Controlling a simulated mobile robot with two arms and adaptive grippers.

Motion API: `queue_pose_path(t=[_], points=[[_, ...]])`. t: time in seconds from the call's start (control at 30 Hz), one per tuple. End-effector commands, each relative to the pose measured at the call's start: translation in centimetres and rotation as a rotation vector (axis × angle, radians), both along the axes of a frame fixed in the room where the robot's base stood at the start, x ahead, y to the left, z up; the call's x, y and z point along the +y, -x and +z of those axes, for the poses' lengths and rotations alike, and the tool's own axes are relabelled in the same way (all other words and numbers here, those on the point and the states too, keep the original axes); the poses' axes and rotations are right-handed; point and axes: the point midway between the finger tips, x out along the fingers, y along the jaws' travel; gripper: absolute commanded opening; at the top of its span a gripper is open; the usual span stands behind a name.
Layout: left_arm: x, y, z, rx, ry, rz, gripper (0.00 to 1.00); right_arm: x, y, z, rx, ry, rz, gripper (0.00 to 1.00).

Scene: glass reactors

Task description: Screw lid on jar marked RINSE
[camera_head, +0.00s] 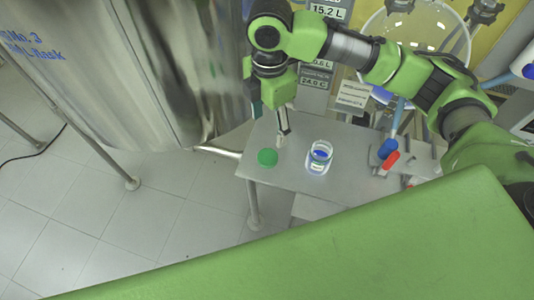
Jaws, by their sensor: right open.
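A clear glass jar (319,157) with blue contents stands upright on the grey metal table (305,185). Its mouth is uncovered, and its marking is too small to read. A round green lid (267,157) lies flat on the table to the left of the jar, near the table's left edge. My right gripper (282,139) points down just behind the lid and to the left of the jar. It is open and appears empty, apart from both the lid and the jar as far as I can tell. My left gripper is not in the view.
A red-handled item (390,160) and a blue-ended item (387,148) are at the table's right. A large glass vessel (420,25) and display panels (315,80) stand behind. A shiny metal tank (170,70) rises at left. The table front is clear.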

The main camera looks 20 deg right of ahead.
Motion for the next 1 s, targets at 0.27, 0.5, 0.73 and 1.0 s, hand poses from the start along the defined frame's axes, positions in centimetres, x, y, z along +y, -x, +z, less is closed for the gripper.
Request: queue_pose_path(t=[0.27, 0.5, 0.73, 1.0], points=[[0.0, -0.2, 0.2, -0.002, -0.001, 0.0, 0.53, 0.0, 0.1, -2.8, 0.004, 0.001, -0.002, 0.6], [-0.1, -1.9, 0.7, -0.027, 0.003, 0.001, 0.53, 0.0, 0.0, -7.2, 0.001, -0.001, -0.002, 0.6], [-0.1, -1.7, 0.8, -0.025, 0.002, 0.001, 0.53, 0.1, -0.1, -8.7, -0.001, -0.003, -0.002, 0.6], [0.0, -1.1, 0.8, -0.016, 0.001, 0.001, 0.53, 0.1, -0.1, -8.8, -0.001, -0.003, -0.002, 0.6]])
